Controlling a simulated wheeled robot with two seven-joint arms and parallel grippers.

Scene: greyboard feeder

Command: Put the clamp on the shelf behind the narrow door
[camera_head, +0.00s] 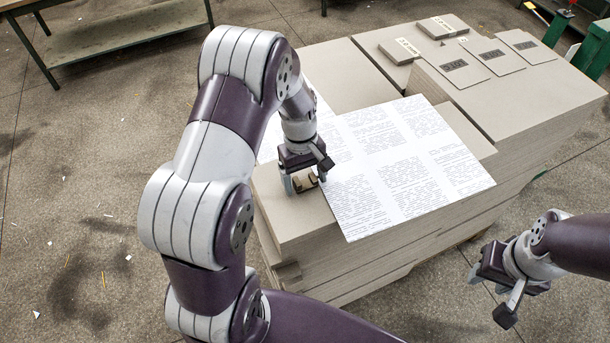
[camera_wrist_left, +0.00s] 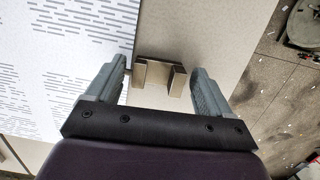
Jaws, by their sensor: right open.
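The clamp (camera_head: 305,183) is a small tan, metallic-looking block with a notch, at the near left edge of the greyboard stack beside the printed sheet. It also shows in the left wrist view (camera_wrist_left: 153,75). My left gripper (camera_head: 306,179) is open above it, with one finger on each side. My right gripper (camera_head: 500,292) is open and empty, off the right side of the stack. No narrow door or shelf behind one is in view.
The stack of greyboard (camera_head: 290,230) fills the middle. A printed sheet (camera_head: 400,165) lies on it. Labelled boards (camera_head: 465,70) and small blocks (camera_head: 400,50) lie farther back. A green-legged bench (camera_head: 130,30) stands at the top left. The floor between is mostly clear, with scraps.

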